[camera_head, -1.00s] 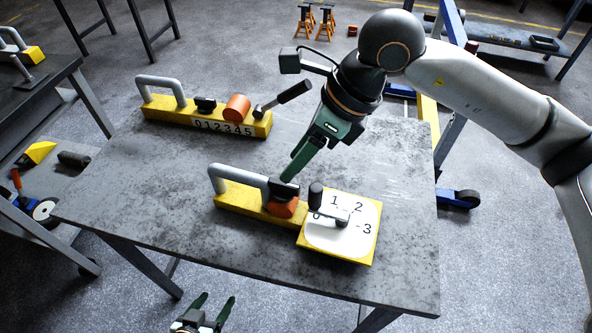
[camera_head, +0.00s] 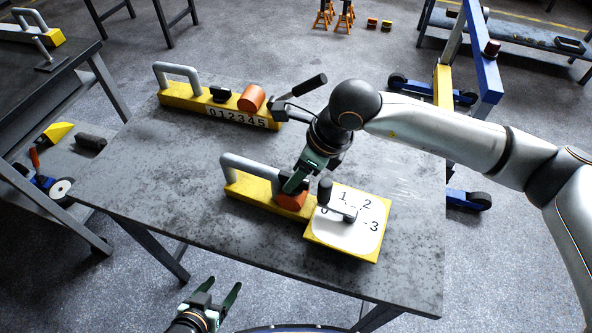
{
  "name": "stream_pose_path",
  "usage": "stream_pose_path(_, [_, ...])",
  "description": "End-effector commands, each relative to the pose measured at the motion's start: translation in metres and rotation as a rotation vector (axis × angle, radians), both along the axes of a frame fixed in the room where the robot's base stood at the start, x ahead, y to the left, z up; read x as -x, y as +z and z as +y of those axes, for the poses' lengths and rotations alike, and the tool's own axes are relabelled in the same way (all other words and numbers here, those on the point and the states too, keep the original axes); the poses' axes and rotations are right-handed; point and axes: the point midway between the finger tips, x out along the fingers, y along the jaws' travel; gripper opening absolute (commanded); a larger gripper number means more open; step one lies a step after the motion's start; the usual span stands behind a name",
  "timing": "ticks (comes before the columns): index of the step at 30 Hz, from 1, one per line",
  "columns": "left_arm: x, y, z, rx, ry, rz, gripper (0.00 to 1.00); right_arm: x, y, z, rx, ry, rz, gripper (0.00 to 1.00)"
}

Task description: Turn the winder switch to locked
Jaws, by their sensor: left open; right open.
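The front winder has a yellow base (camera_head: 248,190), a grey handle (camera_head: 240,163), an orange drum (camera_head: 291,201) and a crank with a black knob (camera_head: 325,190) over a white plate (camera_head: 361,237) marked 0 to 3. The crank arm lies across the plate. My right gripper (camera_head: 293,186) is open, pointing down just above the drum and beside the crank knob. It largely hides a small black part there that may be the switch; its setting and any contact cannot be seen. My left gripper (camera_head: 222,290) is open and empty, low in front of the table.
A similar yellow unit (camera_head: 177,94) with a black block (camera_head: 219,93), an orange drum (camera_head: 252,98) and a lever (camera_head: 299,92) stands at the table's back. The grey table (camera_head: 140,170) is clear at left. Another table (camera_head: 50,80) stands further left.

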Motion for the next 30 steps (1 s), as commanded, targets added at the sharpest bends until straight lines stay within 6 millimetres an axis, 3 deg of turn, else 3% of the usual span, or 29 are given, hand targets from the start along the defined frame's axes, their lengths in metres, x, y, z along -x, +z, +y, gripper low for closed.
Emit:
stream_pose_path(10, [0.0002,0.0002,0.0002,-0.001,-0.001,0.000,0.70,-0.0006,-0.0049,0.0016,0.001,0.001,0.000,0.50])
stream_pose_path(24, [0.0003,0.0003,0.0001,-0.001,-0.001,0.001,0.70,-0.0005,-0.0044,0.0015,0.000,0.001,0.000,0.00])
stream_pose_path(30, [0.0003,0.0003,0.0000,-0.001,-0.001,0.001,0.70,-0.0005,-0.0043,0.0015,0.000,0.001,0.000,0.00])
